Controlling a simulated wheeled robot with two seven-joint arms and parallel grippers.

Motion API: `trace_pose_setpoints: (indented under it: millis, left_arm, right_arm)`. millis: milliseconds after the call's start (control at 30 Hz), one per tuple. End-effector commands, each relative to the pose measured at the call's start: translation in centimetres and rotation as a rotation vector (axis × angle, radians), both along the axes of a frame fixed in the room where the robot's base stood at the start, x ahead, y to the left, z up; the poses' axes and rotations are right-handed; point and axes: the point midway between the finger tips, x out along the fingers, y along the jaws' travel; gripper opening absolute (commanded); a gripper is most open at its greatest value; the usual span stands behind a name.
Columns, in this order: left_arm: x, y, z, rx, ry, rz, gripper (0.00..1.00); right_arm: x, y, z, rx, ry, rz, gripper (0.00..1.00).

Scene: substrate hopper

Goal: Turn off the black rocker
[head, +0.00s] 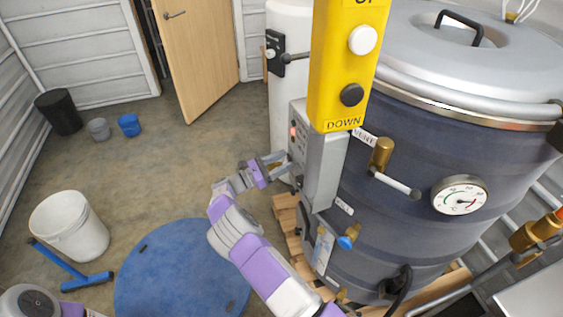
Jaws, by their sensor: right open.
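A grey control box (325,165) is mounted on the side of the large dark blue vessel (400,150). Its narrow left face carries a small lit orange-red spot and small dark details, seen at a steep angle. I cannot clearly make out the black rocker among them. My right gripper (281,164) is open and empty, close to this left face at about mid-height. I cannot tell whether its fingertips touch the box. My left gripper is not in view; only part of my left arm shows at the lower left corner.
A yellow pendant (340,75) with white and black buttons hangs just above the box. A brass vent valve (381,155), a dial gauge (460,195) and a blue-handled tap (348,238) stick out from the vessel. A white bucket (70,226) and blue squeegee (72,268) are on the left floor.

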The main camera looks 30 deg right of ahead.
Motion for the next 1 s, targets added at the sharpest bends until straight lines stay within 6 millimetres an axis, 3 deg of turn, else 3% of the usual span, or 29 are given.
trace_pose_setpoints:
  millis: [167, 400, 600, 1000]
  left_arm:
    - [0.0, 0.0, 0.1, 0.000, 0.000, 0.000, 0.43]
    - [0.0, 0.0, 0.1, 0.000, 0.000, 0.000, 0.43]
    - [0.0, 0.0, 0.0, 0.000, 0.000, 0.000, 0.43]
    - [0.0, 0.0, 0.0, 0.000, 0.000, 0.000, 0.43]
  right_arm:
    - [0.2, 0.9, -0.3, 0.000, 0.001, 0.003, 0.53]
    - [0.7, 4.8, -1.3, 0.000, 0.000, 0.004, 0.53]
    - [0.9, 6.9, -1.9, 0.000, 0.000, 0.001, 0.53]
    - [0.9, 7.3, -1.9, 0.000, 0.000, 0.000, 0.53]
